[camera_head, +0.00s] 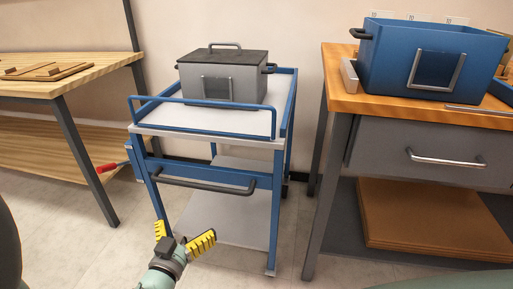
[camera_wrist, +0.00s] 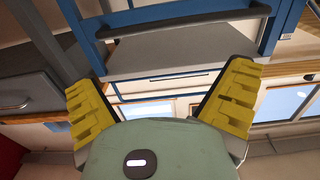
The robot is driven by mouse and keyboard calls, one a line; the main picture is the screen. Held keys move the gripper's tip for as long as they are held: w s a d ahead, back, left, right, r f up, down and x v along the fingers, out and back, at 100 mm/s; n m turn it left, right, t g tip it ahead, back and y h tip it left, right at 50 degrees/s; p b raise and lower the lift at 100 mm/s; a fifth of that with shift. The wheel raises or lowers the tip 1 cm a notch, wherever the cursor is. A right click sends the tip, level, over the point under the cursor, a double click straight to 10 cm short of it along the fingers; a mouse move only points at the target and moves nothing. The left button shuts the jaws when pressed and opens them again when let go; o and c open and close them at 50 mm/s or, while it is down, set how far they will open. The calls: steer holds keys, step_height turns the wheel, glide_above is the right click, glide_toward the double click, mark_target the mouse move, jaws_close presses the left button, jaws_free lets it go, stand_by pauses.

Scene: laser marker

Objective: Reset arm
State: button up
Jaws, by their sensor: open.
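My gripper (camera_head: 182,235) is at the lower middle of the head view, in front of the blue cart (camera_head: 281,165). Its two yellow padded fingers are spread wide apart with nothing between them. In the wrist view my gripper (camera_wrist: 165,98) also shows open and empty, with the cart's dark handle bar (camera_wrist: 190,18) beyond the fingers. The fingers appear apart from the cart.
A grey box with a dark lid (camera_head: 222,75) stands on the cart's top. A wooden table (camera_head: 75,85) is at the left. At the right, a workbench (camera_head: 335,95) carries a blue bin (camera_head: 390,55). Grey floor (camera_head: 110,240) shows between them.

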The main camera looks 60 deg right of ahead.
steer(key=b, duration=0.3)
glide_toward(209, 188)
steer(key=x, duration=0.5)
steer(key=shift+d, duration=0.2)
steer(key=shift+a, duration=0.1)
